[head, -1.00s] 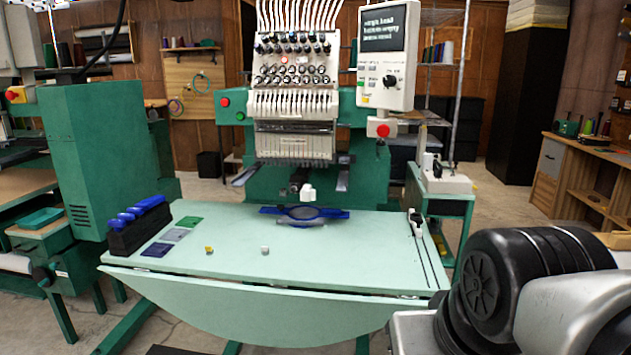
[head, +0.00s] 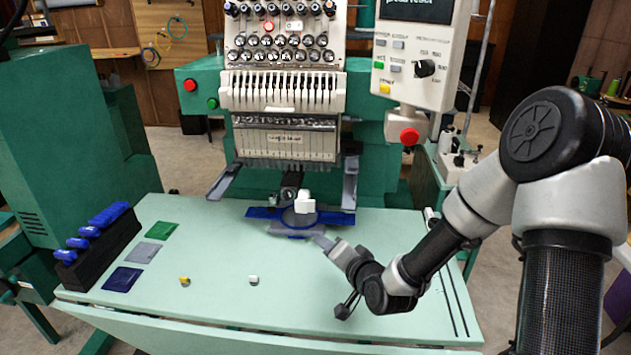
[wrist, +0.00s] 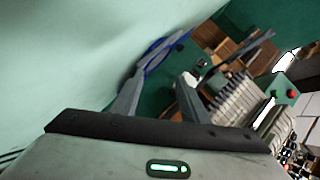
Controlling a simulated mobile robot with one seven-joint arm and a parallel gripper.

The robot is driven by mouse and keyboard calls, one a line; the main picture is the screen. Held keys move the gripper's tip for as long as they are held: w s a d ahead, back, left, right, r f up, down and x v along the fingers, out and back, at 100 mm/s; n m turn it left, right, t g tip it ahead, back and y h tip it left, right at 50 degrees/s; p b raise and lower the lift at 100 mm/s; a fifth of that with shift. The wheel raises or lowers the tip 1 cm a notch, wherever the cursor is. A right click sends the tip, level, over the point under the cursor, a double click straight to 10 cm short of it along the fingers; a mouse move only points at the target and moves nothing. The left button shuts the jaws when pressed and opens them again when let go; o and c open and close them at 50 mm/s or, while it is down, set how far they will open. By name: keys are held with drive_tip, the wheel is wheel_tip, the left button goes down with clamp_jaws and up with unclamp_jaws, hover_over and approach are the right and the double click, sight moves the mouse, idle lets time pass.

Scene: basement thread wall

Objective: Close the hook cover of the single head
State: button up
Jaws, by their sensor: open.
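The single head (head: 285,140) stands at the back of the pale green table, with its row of needles over the lower arm. A small white piece (head: 305,203), which looks like the hook cover, sits at the front of the lower arm. I cannot tell its exact angle. A blue hoop (head: 262,213) lies around and under it. My gripper (head: 322,241) is low over the table, just in front and to the right of the hoop, apart from the white piece. In the wrist view my gripper (wrist: 162,82) has its fingers apart with nothing between them; the blue hoop (wrist: 155,58) shows beyond them.
A black rack with blue-topped items (head: 98,245) stands at the table's left. Green, grey and navy patches (head: 122,279) lie beside it. A yellow bobbin (head: 185,281) and a white one (head: 253,280) lie at the front. The control panel (head: 420,60) hangs at upper right.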

sight(309, 200)
drive_tip(key=w+a+r+m+t, duration=0.1)
drive_tip(key=w+a+m, duration=0.1)
drive_tip(key=w, duration=0.3)
drive_tip(key=w+a+r+m+t+p, duration=0.1)
drive_tip(key=w+a+m+t, duration=0.1)
drive_tip(key=w, duration=0.4)
drive_tip(key=w+a+r+m+t, duration=0.1)
drive_tip(key=w+a+m+t, duration=0.1)
drive_tip(key=w+m, duration=0.2)
drive_tip(key=shift+x, duration=1)
clamp_jaws()
drive_tip(key=shift+f+m, duration=0.1)
drive_tip(key=shift+m, duration=0.2)
